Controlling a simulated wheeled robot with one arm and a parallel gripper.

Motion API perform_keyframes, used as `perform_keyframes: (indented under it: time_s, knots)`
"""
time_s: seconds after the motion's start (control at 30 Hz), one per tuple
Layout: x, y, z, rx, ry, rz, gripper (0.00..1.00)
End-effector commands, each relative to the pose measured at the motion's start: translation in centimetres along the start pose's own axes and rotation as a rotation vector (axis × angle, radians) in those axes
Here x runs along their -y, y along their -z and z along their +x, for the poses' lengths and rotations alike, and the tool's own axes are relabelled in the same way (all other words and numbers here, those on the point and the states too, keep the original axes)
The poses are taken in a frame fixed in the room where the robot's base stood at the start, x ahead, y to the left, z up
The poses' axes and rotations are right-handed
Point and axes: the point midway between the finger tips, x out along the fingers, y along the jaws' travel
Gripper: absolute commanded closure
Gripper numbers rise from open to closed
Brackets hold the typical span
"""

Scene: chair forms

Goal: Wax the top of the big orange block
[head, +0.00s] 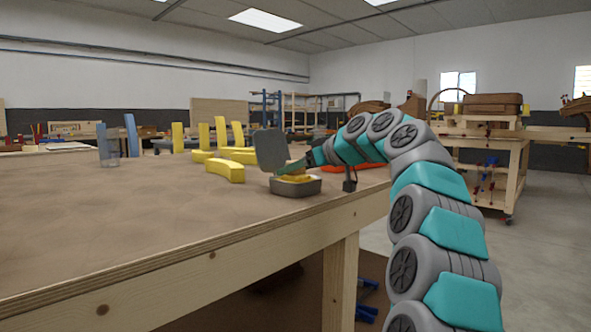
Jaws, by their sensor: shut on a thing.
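The big orange block (371,166) lies flat on the workbench, behind my arm. Much of it is hidden, so its top shows only in part. An open grey tin (296,188) stands near the bench's right edge, in front of the orange block. Its grey lid (270,149) stands up at the left, and yellow stuff shows inside. My gripper (297,167) reaches in from the right and tilts down at the tin's mouth. It is shut on a small applicator (290,170), whose lower end is at the yellow stuff; I cannot tell whether they touch.
Several yellow curved blocks (224,170) lie and stand on the workbench (130,215), left of the tin. A clear cup (108,148) and a blue piece (131,135) stand farther left. The near bench top is bare. A wooden cart (490,170) stands at right.

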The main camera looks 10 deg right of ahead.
Motion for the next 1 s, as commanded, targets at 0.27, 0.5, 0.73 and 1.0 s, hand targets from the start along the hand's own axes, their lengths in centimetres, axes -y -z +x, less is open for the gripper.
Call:
perform_keyframes:
  time_s: [0.27, 0.5, 0.73, 1.0]
  knots:
    - [-0.1, 1.6, -0.6, 0.003, 0.000, 0.001, 0.88]
    - [0.0, 3.4, -1.4, 0.000, -0.001, -0.001, 0.88]
    - [0.0, 4.9, -2.0, 0.001, 0.001, 0.000, 0.88]
    - [0.0, 6.5, -2.7, 0.000, 0.001, -0.001, 0.88]
